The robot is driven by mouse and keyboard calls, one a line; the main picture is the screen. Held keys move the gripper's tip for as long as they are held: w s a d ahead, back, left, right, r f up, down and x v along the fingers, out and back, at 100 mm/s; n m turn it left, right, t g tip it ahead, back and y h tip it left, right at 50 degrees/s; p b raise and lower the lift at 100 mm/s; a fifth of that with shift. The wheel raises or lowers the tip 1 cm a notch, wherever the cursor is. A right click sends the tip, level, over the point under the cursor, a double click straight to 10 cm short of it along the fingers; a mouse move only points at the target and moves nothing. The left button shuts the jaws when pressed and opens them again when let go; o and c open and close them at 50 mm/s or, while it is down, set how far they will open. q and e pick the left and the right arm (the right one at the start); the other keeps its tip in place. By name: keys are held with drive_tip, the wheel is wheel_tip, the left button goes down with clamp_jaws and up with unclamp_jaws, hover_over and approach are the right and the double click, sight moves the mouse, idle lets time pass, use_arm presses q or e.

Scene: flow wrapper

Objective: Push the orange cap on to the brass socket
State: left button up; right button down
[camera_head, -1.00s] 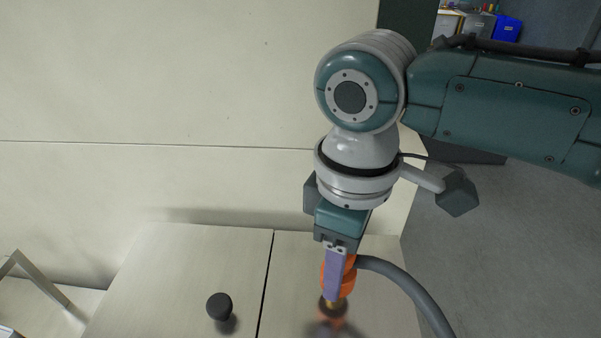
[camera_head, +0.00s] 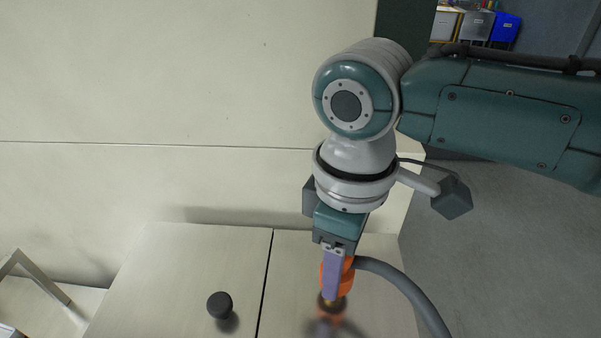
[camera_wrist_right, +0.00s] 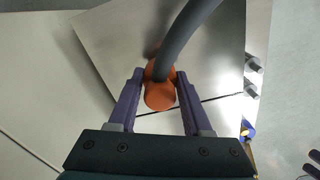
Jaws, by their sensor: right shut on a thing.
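My right gripper (camera_head: 332,287) points down over the right part of the pale worktop. Its purple fingers are shut on the orange cap (camera_head: 346,278), from which a thick grey hose curves off to the right. In the right wrist view the orange cap (camera_wrist_right: 160,95) sits between the two fingers (camera_wrist_right: 160,76). A small brass-coloured part (camera_head: 330,299) with a dark ring shows just under the cap in the head view. I cannot tell whether this is the brass socket or whether it touches the cap. My left gripper is not in view.
A black round knob (camera_head: 219,305) stands on the worktop (camera_head: 180,265) left of the dark seam. A grey angled bracket (camera_head: 35,275) is at the far left. A pale wall panel rises behind. Open floor lies to the right, with a blue bin (camera_head: 505,27) far back.

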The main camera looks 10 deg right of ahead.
idle(0.4)
drive_tip(key=c, duration=0.6)
unclamp_jaws()
drive_tip(key=o, duration=0.6)
drive_tip(key=shift+r, duration=0.15)
wheel_tip(320, 180, up, 4)
drive_tip(key=p, duration=0.4)
drive_tip(key=shift+f, duration=0.25)
drive_tip(key=shift+r+p, duration=1.65)
drive_tip(key=shift+p, duration=0.3)
